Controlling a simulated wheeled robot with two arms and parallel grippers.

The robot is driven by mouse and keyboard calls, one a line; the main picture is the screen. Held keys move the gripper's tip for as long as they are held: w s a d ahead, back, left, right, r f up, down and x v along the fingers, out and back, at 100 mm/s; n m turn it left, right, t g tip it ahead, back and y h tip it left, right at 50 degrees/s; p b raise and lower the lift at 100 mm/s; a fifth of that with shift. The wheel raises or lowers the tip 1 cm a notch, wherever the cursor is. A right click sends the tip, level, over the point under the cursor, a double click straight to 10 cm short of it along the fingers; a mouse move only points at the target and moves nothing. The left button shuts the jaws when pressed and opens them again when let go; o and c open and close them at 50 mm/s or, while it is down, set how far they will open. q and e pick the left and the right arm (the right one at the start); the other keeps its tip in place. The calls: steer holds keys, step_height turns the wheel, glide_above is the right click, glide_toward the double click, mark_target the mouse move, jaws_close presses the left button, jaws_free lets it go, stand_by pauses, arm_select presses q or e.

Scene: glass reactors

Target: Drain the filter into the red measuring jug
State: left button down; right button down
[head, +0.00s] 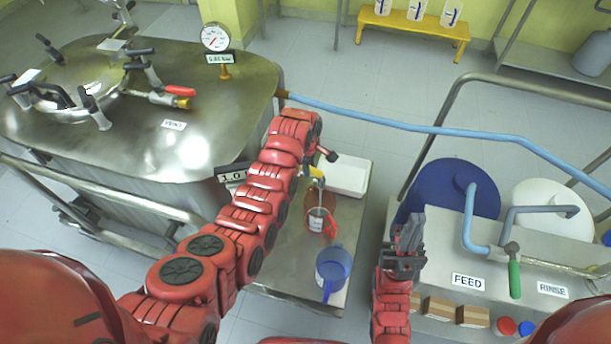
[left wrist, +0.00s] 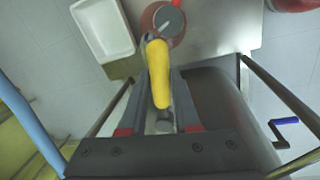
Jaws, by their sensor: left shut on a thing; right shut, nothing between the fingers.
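My left gripper (head: 313,168) is shut on a yellow valve handle at the front of the steel filter vessel (head: 95,130). In the left wrist view the yellow handle (left wrist: 158,72) lies between the fingers of the left gripper (left wrist: 160,95). Below it stands the red measuring jug (head: 318,221), with a white label and red handle, on a steel bench. In the left wrist view the reddish round shape beyond the handle (left wrist: 164,20) has a grey middle; whether that is liquid I cannot tell. My right gripper (head: 408,248) is shut and empty, right of the bench.
A blue jug (head: 332,268) stands nearer on the bench (head: 285,255). A white tray (head: 350,176) lies behind the red jug. Right are blue (head: 455,185) and white drums, blue pipes and a green-handled valve (head: 514,275). A blue hose (head: 400,126) crosses behind. A pressure gauge (head: 215,38) tops the vessel.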

arm_select(q)
steer(key=shift+w+d+f+n+b, duration=0.2)
steer(key=shift+w+n+b, duration=0.15)
steer(key=shift+n+b, duration=0.25)
steer(key=shift+w+d+r+n+b, duration=0.1)
steer(key=shift+w+r+n+b, duration=0.1)
steer(key=shift+w+n+b, duration=0.25)
steer(key=c, duration=0.6)
jaws_free()
steer(key=shift+c, duration=0.2)
